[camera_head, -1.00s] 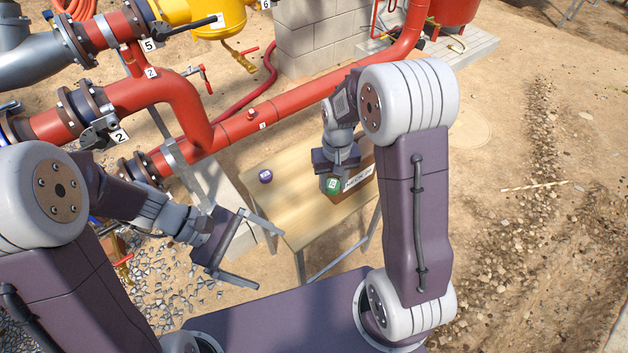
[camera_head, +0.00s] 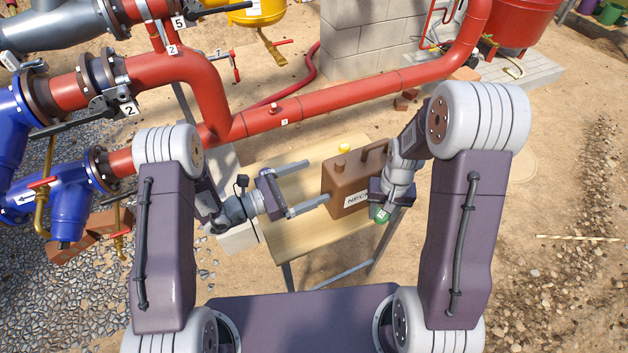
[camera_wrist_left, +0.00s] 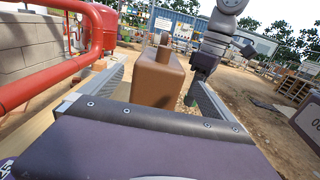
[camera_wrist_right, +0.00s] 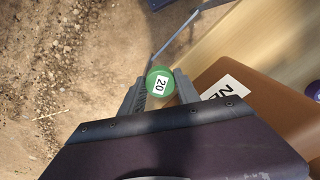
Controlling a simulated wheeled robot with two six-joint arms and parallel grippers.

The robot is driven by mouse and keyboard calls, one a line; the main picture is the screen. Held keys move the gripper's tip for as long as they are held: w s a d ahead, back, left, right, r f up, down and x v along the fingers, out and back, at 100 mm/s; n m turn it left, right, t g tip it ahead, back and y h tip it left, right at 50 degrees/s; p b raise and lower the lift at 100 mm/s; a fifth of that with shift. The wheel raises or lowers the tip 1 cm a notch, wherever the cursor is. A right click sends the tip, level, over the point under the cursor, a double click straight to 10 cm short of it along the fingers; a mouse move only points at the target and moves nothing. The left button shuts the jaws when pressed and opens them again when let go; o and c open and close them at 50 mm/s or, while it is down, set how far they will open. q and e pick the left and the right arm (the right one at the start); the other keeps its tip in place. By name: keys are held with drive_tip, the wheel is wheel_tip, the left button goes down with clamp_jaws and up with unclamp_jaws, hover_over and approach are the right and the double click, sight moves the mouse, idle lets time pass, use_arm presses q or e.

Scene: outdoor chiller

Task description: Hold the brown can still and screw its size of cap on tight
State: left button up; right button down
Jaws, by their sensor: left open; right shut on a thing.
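The brown can (camera_head: 343,189), with a white label and a bare stub neck (camera_head: 340,160), stands upright on the table. My left gripper (camera_head: 318,181) is open at the can's left side. In the left wrist view the can (camera_wrist_left: 158,82) appears ahead, between the spread fingers (camera_wrist_left: 158,75). I cannot tell whether they touch it. My right gripper (camera_head: 379,210) is shut on a green cap (camera_head: 382,216), held low on the can's right side. A yellow cap (camera_head: 344,147) shows behind the can.
The wooden table (camera_head: 290,237) has bare room at the front left. A red pipe (camera_head: 330,98) and a block wall (camera_head: 360,40) stand behind the table.

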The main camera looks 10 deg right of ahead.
sight(348, 170)
use_arm(q)
drive_tip(key=p+x, duration=0.1)
drive_tip(key=x, duration=0.9)
drive_tip(key=shift+s+f, duration=0.1)
drive_tip(key=shift+f, duration=0.05)
use_arm(e)
drive_tip(key=shift+w+d+r, duration=0.15)
drive_tip(key=shift+d+r, duration=0.25)
drive_tip(key=shift+r, duration=0.05)
use_arm(q)
drive_tip(key=shift+w+d, duration=0.3)
drive_tip(key=shift+d, duration=0.3)
use_arm(e)
drive_tip(key=shift+a+r, duration=0.1)
drive_tip(key=shift+a, duration=0.1)
use_arm(q)
drive_tip(key=shift+w+d, duration=0.1)
drive_tip(key=shift+d, duration=0.2)
use_arm(e)
drive_tip(key=shift+d, duration=0.15)
use_arm(q)
drive_tip(key=shift+a, duration=0.1)
drive_tip(key=c, duration=1.2)
drive_tip(key=o, duration=0.8)
drive_tip(key=shift+c, duration=0.2)
drive_tip(key=c, duration=1.4)
drive_tip(key=shift+o, duration=0.2)
drive_tip(key=shift+f, duration=0.15)
use_arm(e)
drive_tip(key=shift+f, duration=0.2)
